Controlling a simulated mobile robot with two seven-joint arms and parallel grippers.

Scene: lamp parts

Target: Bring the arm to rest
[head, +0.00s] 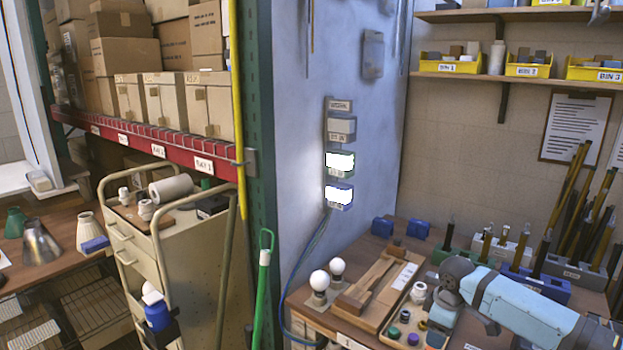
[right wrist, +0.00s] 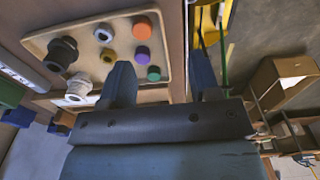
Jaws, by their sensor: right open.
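My right arm, pale blue, comes in from the lower right of the head view. My right gripper (head: 438,322) is low over the right part of the table, beside a small parts tray (head: 386,342). In the right wrist view its two dark fingers (right wrist: 161,82) are apart, with nothing seen between them. The tray (right wrist: 40,42) lies beyond the fingers there. It holds coloured round caps, such as an orange one (right wrist: 142,28), and dark and white socket-like parts. My left gripper is not in view.
Two white bulbs (head: 320,280) stand at the table's left edge beside a wooden box (head: 376,292). Block holders (head: 535,284) with upright rods stand behind my right arm. A cream cart (head: 180,250) and a green pole (head: 263,290) stand left of the table.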

